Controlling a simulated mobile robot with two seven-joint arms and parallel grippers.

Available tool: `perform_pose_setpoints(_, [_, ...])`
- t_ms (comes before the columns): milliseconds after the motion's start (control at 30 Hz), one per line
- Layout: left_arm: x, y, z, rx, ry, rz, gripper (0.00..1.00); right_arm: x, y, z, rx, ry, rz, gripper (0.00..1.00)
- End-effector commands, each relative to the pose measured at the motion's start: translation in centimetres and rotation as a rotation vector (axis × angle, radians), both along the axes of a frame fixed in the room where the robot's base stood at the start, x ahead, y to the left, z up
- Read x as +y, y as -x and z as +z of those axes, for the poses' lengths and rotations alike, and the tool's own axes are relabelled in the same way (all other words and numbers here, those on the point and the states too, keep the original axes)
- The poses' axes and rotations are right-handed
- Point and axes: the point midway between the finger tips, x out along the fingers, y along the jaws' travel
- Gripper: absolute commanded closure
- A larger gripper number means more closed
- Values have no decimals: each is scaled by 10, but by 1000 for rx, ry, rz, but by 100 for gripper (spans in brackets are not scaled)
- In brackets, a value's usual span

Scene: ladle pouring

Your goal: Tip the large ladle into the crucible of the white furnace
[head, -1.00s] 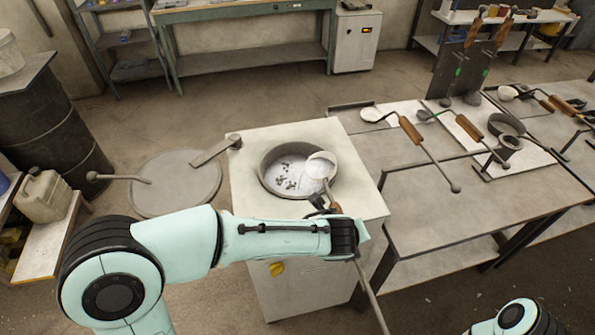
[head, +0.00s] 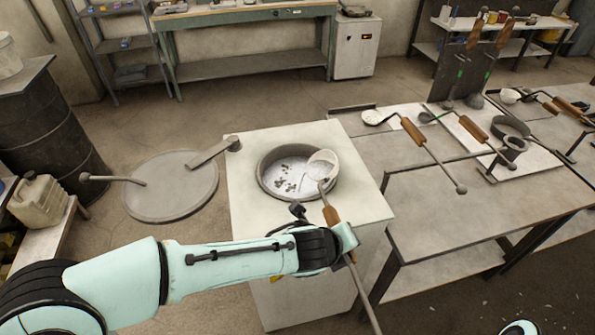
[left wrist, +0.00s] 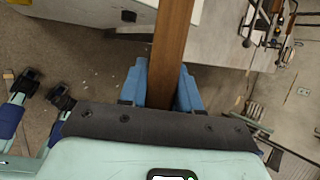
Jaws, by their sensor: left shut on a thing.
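My left gripper (head: 338,243) is shut on the wooden grip of the large ladle; the fingers also close on it in the left wrist view (left wrist: 175,90). The ladle's pale bowl (head: 324,160) is over the right part of the crucible (head: 262,180), within its rim, and looks tilted. Whether it touches the rim I cannot tell. The crucible sits in the top of the white furnace (head: 245,215) and holds a pale surface with dark flecks. My right gripper (left wrist: 45,88) shows at the left of the left wrist view, fingers apart and empty.
The round grey lid (head: 170,190) is swung out left of the furnace. A metal table (head: 440,210) with smaller wooden-handled ladles (head: 415,132) and a ring-shaped holder stands close on the right. A dark drum (head: 45,125) and a jerrycan (head: 38,200) are at left.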

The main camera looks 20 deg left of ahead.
Motion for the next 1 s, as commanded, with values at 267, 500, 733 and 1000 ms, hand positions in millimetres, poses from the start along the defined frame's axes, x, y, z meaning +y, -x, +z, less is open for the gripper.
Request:
perform_pose_setpoints(267, [11,9,-4,-91,118,-4,100,0,16,-35,18,0,0,36])
perform_pose_setpoints(500, [18,14,-4,-148,202,-8,100,0,21,-50,24,0,-1,36])
perform_pose_setpoints(733, [18,14,-2,-153,210,-9,100,0,20,-49,24,0,-1,36])
perform_pose_setpoints(1000, [22,17,-8,-180,249,-9,100,0,24,-61,28,0,0,36])
